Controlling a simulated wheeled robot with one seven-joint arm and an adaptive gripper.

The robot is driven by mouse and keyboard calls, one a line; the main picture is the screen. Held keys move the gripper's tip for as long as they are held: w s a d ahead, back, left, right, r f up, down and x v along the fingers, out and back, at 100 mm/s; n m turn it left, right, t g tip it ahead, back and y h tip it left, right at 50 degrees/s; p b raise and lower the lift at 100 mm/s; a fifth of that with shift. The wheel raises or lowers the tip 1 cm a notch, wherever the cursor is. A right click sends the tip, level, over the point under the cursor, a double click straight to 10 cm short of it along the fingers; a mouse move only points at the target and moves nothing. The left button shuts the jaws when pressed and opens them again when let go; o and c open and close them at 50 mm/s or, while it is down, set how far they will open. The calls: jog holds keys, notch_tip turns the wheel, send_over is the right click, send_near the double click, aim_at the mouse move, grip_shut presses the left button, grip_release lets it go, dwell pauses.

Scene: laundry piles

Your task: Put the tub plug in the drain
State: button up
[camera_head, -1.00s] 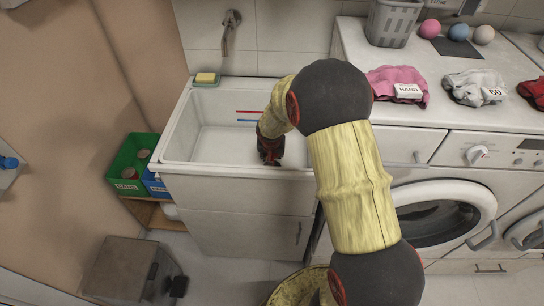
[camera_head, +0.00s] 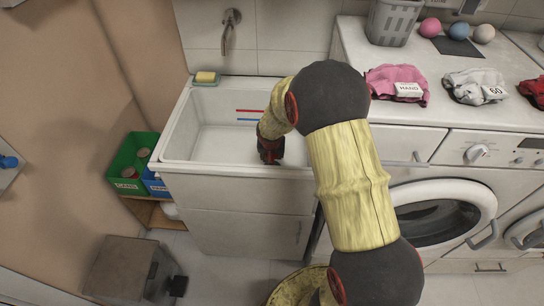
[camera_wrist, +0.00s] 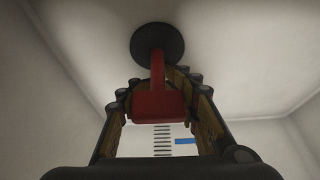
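The tub plug (camera_wrist: 157,48) shows in the wrist view as a dark round disc with a red stem and a red block-like handle. My gripper (camera_wrist: 154,88) has its fingers on both sides of the red handle and appears shut on it. In the head view my gripper (camera_head: 270,150) is low inside the white tub (camera_head: 172,147), near its front right part. The plug is hidden there behind my arm. The drain does not show in either view. I cannot tell whether the disc touches the tub floor or sits over the drain.
The tub's front rim is close to my gripper. Red and blue marks (camera_head: 247,116) are on the back wall. A sponge (camera_head: 205,77) lies on the back left corner. A tap (camera_head: 230,18) is above. Pink cloth (camera_head: 395,77) lies on the counter at right.

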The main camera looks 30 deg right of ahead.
jog(key=o, duration=0.6)
jog(key=shift+o, duration=0.5)
notch_tip(320, 180, up, 10)
jog(key=s+a+r+n+p, duration=0.1)
jog(key=s+a+r, duration=0.15)
jog(key=r, duration=0.35)
jog(key=s+a+r+p, duration=0.1)
jog(key=s+a+r, duration=0.15)
jog(key=r, duration=0.35)
jog(key=s+a+r+n+p, duration=0.1)
jog(key=s+a+r, duration=0.3)
jog(key=s, duration=0.4)
jog(key=s+a+r+n+t+y+p, duration=0.1)
jog(key=s+a+r+n+p, duration=0.1)
jog(key=s+r, duration=0.4)
jog(key=s+a+r+n+t+y+p, duration=0.1)
jog(key=s+a+r, duration=0.4)
jog(key=s, duration=0.5)
jog(key=shift+s+a+n+p, duration=0.2)
jog(key=shift+a+n+p, duration=0.4)
jog(key=shift+n, duration=0.3)
